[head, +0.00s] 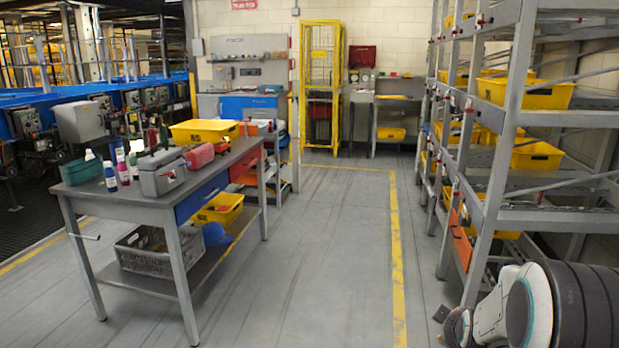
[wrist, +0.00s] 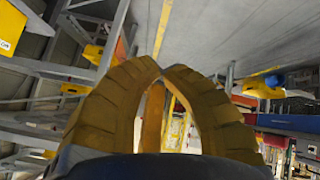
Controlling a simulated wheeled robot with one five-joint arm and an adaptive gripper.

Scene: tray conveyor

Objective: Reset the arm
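My gripper (wrist: 161,68) shows in the wrist view as two ribbed brown-yellow fingers. They curve inward and their tips meet, or nearly so, at the middle. I see nothing clearly held at the tips. An orange-brown strip shows in the gap between the fingers, and I cannot tell what it is. In the head view, my arm (head: 497,308) is folded low at the bottom right, in front of the rack's near post. The gripper's fingers cannot be made out in that view.
A tall metal rack (head: 500,150) with yellow bins stands on the right, close to my arm. A workbench (head: 120,205) with bottles, a toolbox and bins stands on the left. The grey floor (head: 325,250) between them is clear. A yellow cage (head: 321,85) stands at the back.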

